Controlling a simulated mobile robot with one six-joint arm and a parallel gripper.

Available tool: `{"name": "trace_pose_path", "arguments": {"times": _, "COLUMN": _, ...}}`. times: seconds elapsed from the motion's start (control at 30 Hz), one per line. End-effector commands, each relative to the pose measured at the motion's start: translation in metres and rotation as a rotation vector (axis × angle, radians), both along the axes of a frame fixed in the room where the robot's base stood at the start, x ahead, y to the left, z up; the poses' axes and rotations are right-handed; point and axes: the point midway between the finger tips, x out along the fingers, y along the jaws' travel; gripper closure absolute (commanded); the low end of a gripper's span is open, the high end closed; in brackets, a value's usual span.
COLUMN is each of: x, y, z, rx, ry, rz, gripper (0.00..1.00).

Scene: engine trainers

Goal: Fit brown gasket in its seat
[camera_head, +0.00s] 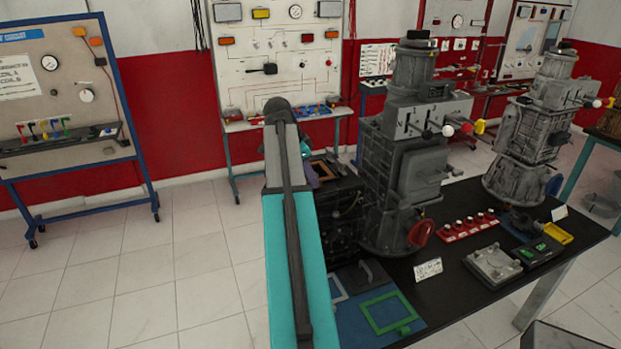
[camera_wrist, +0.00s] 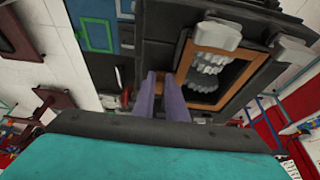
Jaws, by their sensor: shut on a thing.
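The brown gasket (camera_wrist: 225,51) is a rectangular frame around the opening in a dark housing (camera_wrist: 195,20), with pale gears inside. In the head view the gasket (camera_head: 335,172) shows on top of the dark housing (camera_head: 338,212), partly behind my arm. My gripper's purple fingers (camera_wrist: 164,78) are at the gasket's left edge in the wrist view, closed on it with a narrow gap between them. The grip itself is small and partly hidden. I cannot tell whether the gasket lies flush in its seat. My gripper (camera_head: 310,172) is mostly hidden in the head view.
Grey blocks (camera_wrist: 218,32) stand at the opening's edges. A tall grey engine unit (camera_head: 405,150) stands right of the housing. A green frame (camera_head: 370,324) lies on a blue mat (camera_head: 352,316) in front.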

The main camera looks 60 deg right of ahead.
Motion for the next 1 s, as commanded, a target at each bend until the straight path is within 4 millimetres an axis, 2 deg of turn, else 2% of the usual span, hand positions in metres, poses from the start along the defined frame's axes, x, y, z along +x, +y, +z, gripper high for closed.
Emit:
{"name": "trace_pose_path", "arguments": {"times": 0.47, "x": -0.0003, "y": -0.0002, "z": -0.0015, "rx": 0.0, "ry": 0.0, "rz": -0.001, "gripper": 1.0}}
{"name": "trace_pose_path", "arguments": {"times": 0.5, "x": -0.0003, "y": -0.0002, "z": -0.0015, "rx": 0.0, "ry": 0.0, "rz": -0.001, "gripper": 0.81}}
{"name": "trace_pose_path", "arguments": {"times": 0.6, "x": -0.0003, "y": -0.0002, "z": -0.0015, "rx": 0.0, "ry": 0.0, "rz": -0.001, "gripper": 0.66}}
{"name": "trace_pose_path", "arguments": {"times": 1.0, "x": 0.0003, "y": 0.0002, "z": -0.0002, "rx": 0.0, "ry": 0.0, "rz": 0.0, "gripper": 0.66}}
